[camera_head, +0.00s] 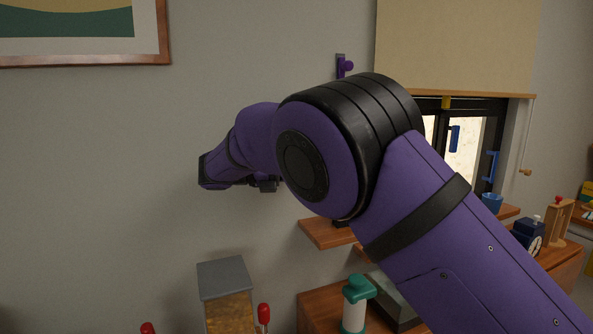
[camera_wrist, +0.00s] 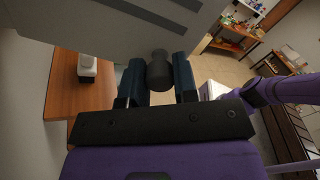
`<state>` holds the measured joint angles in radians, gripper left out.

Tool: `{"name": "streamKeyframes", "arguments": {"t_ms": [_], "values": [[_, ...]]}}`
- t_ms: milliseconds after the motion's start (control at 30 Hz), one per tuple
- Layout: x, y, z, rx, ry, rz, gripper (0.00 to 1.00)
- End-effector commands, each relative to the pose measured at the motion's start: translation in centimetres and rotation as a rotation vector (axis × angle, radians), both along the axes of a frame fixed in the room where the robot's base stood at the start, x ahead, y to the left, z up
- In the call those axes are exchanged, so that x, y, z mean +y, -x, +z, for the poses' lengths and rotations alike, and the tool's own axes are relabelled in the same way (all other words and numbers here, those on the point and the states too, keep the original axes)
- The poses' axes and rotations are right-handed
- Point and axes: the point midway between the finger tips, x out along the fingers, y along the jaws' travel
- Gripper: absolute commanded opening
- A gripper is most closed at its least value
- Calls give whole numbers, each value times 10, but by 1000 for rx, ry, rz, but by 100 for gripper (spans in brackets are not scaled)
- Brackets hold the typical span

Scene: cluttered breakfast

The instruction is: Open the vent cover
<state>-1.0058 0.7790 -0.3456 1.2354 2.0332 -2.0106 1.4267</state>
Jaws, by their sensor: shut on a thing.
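The vent cover (camera_wrist: 108,32) is a grey panel with dark slots across the top of the wrist view, tilted in the picture. A dark round knob (camera_wrist: 158,76) stands at its lower edge. My gripper (camera_wrist: 158,62) has its two dark teal fingers on either side of this knob and is shut on it. In the head view, my purple arm fills the middle and hides the vent cover and the knob; the fingers cannot be made out clearly there.
A wooden shelf (camera_head: 325,234) sits on the wall below my arm. A counter holds a green-topped white container (camera_head: 355,300). A grey-lidded dispenser (camera_head: 224,278) stands below left. A window (camera_head: 465,150) with a blind (camera_head: 455,45) is at right. The left wall is clear below the picture frame (camera_head: 165,30).

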Motion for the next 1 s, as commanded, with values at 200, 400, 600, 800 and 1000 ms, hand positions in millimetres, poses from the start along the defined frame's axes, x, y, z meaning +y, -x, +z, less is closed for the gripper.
{"name": "streamKeyframes", "arguments": {"t_ms": [200,400,600,800,1000], "values": [[-1,-1,2,-4,-1,0,53],[0,0,1,-2,0,1,53],[10,1,0,-2,2,2,53],[40,6,-1,-5,3,3,53],[70,11,0,-6,3,0,53]]}}
